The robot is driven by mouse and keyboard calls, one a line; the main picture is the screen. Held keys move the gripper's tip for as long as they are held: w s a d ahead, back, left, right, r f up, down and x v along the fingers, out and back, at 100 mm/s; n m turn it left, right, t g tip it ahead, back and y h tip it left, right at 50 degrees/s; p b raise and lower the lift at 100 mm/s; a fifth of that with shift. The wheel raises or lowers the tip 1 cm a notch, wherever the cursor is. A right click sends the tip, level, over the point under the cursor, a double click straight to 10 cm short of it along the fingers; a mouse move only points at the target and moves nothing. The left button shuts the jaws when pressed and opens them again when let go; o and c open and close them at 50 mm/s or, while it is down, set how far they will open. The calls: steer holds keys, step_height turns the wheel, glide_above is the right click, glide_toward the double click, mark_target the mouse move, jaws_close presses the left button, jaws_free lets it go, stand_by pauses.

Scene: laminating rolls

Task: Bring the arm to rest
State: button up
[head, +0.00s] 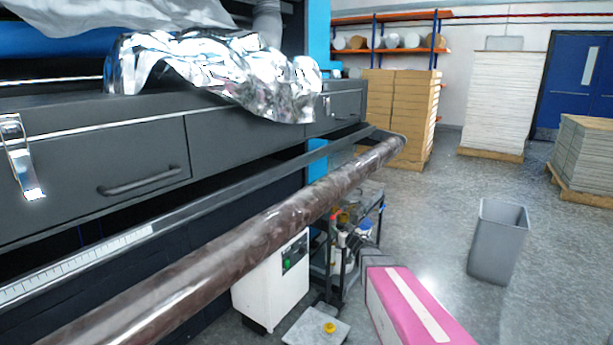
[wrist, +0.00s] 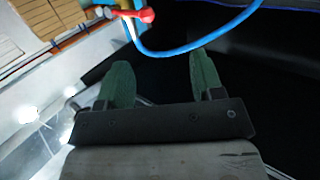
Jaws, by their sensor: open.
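My gripper (wrist: 160,82) shows in the wrist view with its two green fingers spread wide apart. It is open and nothing sits between the fingers. A blue hose (wrist: 195,42) with a red fitting (wrist: 147,14) runs past beyond the fingertips. I cannot tell from this view whether the hose touches a finger. The head view does not clearly show my arm or gripper.
A long brown roll (head: 240,235) runs along the front of the dark machine (head: 240,135). Crumpled silver foil (head: 215,70) lies on top. A pink box (head: 410,305), a white unit (head: 270,285) and a grey bin (head: 497,240) stand on the floor. Floor near the bin is clear.

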steer(key=s+d+f+m+g+h, duration=0.5)
steer(key=s+d+f+g+h, duration=0.1)
steer(key=s+d+h, duration=0.3)
steer(key=s+a+f+g+y, duration=0.1)
steer(key=s+g, duration=0.4)
steer(key=s, duration=0.5)
steer(key=s+a+f+g+y, duration=0.2)
steer(key=s+g, duration=0.3)
steer(key=s, duration=0.5)
steer(key=shift+a+f+n, duration=0.3)
steer(key=shift+a+f, duration=0.3)
steer(key=shift+a, duration=0.25)
